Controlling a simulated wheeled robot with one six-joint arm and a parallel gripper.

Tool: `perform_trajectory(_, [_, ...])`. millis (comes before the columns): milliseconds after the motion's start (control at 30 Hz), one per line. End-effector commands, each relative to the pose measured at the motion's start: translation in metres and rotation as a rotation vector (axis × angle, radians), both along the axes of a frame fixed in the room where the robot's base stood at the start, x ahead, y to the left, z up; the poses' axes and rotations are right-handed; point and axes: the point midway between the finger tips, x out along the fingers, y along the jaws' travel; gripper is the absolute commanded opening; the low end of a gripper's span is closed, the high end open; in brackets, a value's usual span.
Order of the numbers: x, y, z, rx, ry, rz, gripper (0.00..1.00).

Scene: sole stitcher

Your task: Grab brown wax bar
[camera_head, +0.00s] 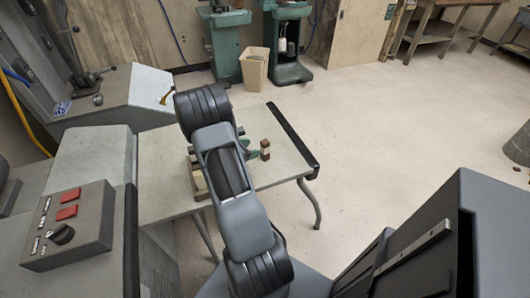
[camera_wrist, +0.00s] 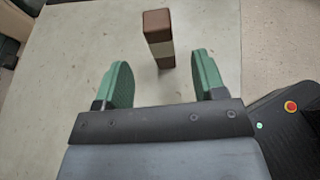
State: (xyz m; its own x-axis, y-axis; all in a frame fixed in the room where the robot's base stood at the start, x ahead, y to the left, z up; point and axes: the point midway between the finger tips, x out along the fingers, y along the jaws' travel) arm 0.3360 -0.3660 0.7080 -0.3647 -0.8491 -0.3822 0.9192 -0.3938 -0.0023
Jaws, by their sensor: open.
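The brown wax bar (camera_wrist: 157,20) stands upright on the table, with a pale band or block around its middle and brown below. I cannot tell whether it is one piece or a stack. It also shows in the head view (camera_head: 265,143), just right of my gripper's green fingers. My gripper (camera_wrist: 161,62) is open and empty. In the head view my arm hides part of the gripper.
The grey table (camera_head: 165,165) has a dark right edge; its top around the bar looks clear. A control box (camera_head: 68,225) with red buttons stands at left. A bin (camera_head: 254,70) and green machines stand behind.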

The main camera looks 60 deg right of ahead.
Motion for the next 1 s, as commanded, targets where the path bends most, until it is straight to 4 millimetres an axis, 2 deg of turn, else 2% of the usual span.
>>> perform_trajectory(100, [-0.006, -0.013, -0.006, 0.0, -0.001, -0.003, 0.64])
perform_trajectory(367, [-0.011, -0.026, -0.012, 0.0, -0.003, -0.002, 0.64])
perform_trajectory(700, [-0.026, -0.061, -0.028, 0.0, -0.002, -0.003, 0.64])
perform_trajectory(1000, [-0.028, -0.066, -0.03, -0.001, -0.002, -0.001, 0.64])
